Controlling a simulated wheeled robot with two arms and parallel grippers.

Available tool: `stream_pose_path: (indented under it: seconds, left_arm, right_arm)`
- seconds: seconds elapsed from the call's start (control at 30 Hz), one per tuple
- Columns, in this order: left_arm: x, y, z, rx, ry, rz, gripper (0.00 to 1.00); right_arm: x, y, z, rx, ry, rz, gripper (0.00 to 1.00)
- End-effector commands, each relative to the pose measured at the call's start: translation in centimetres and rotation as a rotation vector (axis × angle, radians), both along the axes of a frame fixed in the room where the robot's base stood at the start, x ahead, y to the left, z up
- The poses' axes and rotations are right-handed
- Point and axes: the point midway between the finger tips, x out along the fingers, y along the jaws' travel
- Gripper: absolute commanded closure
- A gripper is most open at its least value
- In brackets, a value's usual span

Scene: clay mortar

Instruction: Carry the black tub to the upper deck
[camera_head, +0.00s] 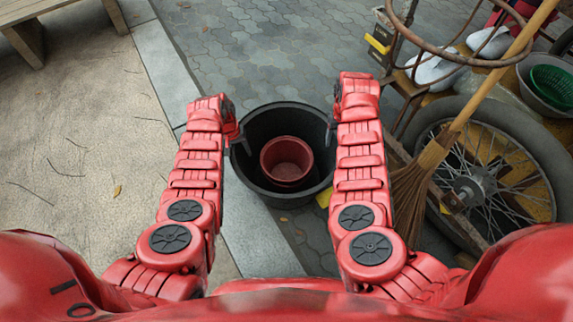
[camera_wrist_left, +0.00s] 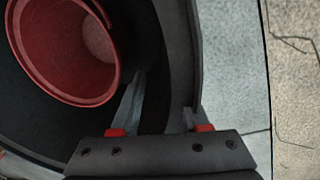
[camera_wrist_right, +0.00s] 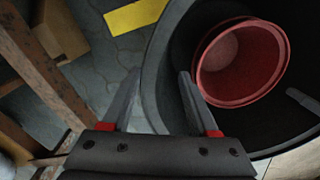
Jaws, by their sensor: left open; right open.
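The black tub (camera_head: 285,118) stands upright on the paving in the middle of the head view, with a red pot (camera_head: 287,160) inside it. My left gripper (camera_head: 239,142) is open at the tub's left rim; in the left wrist view its fingers (camera_wrist_left: 165,95) appear on either side of the tub wall. My right gripper (camera_head: 332,130) is open at the right rim; in the right wrist view one finger is outside and one inside the wall (camera_wrist_right: 158,78). Firm contact cannot be told. A wooden cart deck (camera_head: 520,115) carrying goods shows at right; I cannot tell whether it is the upper deck.
A spoked wheel (camera_head: 478,187) and a straw broom (camera_head: 432,163) stand close to the right of my right arm. White sacks (camera_head: 434,72) and a green basket (camera_head: 552,86) in a grey bowl lie beyond. A bench (camera_head: 30,30) is far left. Paving behind the tub is clear.

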Motion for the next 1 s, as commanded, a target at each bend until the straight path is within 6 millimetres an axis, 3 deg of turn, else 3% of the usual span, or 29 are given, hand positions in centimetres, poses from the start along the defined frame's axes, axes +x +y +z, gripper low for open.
stream_pose_path:
  seconds: [0.1, 0.33, 0.43, 1.0]
  left_arm:
    - [0.01, -0.01, 0.01, 0.0, 0.0, 0.0, 0.55]
    - [0.02, -0.05, 0.02, -0.001, 0.0, 0.0, 0.96]
    - [0.02, -0.1, 0.04, -0.002, 0.0, 0.0, 1.0]
    - [0.11, -0.48, 0.13, -0.007, -0.002, -0.003, 1.0]
  right_arm:
    - [0.0, -0.01, 0.01, 0.0, 0.0, 0.0, 0.4]
    - [0.0, 0.0, 0.02, 0.0, 0.0, 0.0, 0.81]
    - [-0.01, 0.07, 0.01, 0.001, 0.0, 0.001, 0.99]
    - [-0.01, 0.53, 0.01, 0.008, 0.001, 0.007, 1.0]
